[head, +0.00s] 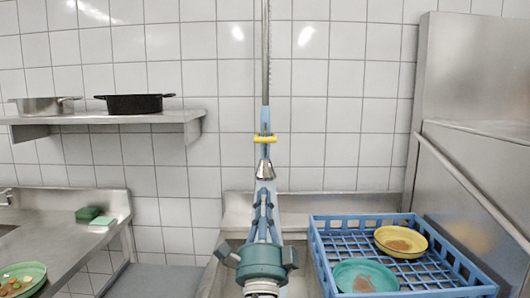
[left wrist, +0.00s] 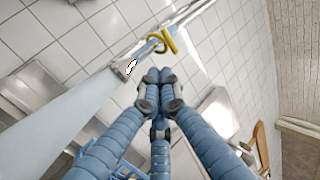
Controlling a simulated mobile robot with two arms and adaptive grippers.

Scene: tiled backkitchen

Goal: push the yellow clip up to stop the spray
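The yellow clip (head: 265,139) sits across the hanging spray arm, just above its metal nozzle (head: 265,170). In the left wrist view the clip (left wrist: 171,40) looks like a ring beyond my fingertips. A pale blue stream (left wrist: 60,120) runs from the nozzle. My left gripper (head: 264,192) points upward, with its fingertips below the nozzle in the head view. In the left wrist view its three blue fingers (left wrist: 159,74) come together at the tips with nothing between them. The tips appear apart from the clip. My right gripper is not in view.
A blue crate (head: 325,262) stands at the right with a yellow plate (head: 401,235) and a green plate (head: 352,271). A wall shelf (head: 100,118) with two pans is at the left. A steel counter (head: 70,235) holds sponges and another green plate.

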